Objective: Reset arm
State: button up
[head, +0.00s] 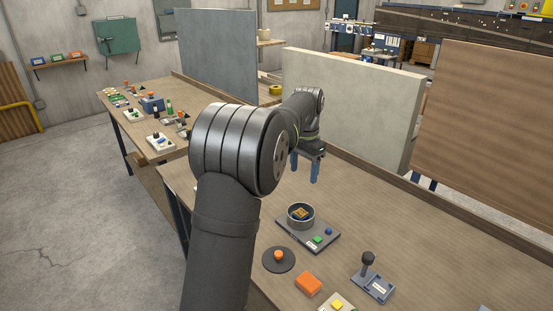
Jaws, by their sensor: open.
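My gripper (305,168) hangs from the end of my arm above the workbench (390,225), past the middle of the picture. Its two blue fingers point down and stand apart, with nothing between them. They appear to be above the bench top, behind the round metal bowl (291,219). The bowl sits on a dark base plate (322,242) with a green button and a blue button, and has a yellow-orange item inside. My large dark arm joint hides part of the bench to the left.
A dark disc with an orange knob (279,257), an orange block (308,283), a white box with a yellow button (337,305) and a grey lever device (373,281) stand at the front. Grey and brown panels (350,105) rise behind the bench. The right bench top is clear.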

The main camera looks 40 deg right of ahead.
notch_tip(320, 180, down, 13)
jog(key=shift+r, duration=0.1)
dwell(0.4)
jog(key=o, duration=0.8)
jog(key=w+a+n+t+h, duration=0.25)
jog(key=w+a+h, duration=0.2)
jog(key=a, duration=0.75)
jog(key=s+t+h, duration=0.1)
jog(key=s, duration=0.1)
jog(key=s+n+t+h, duration=0.1)
jog(key=s, duration=0.2)
jog(key=s+a+n+t+h, duration=0.1)
jog(key=s, duration=0.2)
jog(key=shift+s+a+t+h, duration=0.1)
jog(key=shift+s+t+h, duration=0.15)
jog(key=shift+h, duration=0.1)
jog(key=s+a+r+n+h, duration=0.1)
jog(key=s+a+n+h, duration=0.15)
jog(key=s, duration=0.35)
jog(key=shift+m+t, duration=0.3)
jog(key=shift+t, duration=0.1)
jog(key=x, duration=1)
jog(key=shift+d+r, duration=0.25)
jog(key=shift+r, duration=0.1)
jog(key=shift+a, duration=0.1)
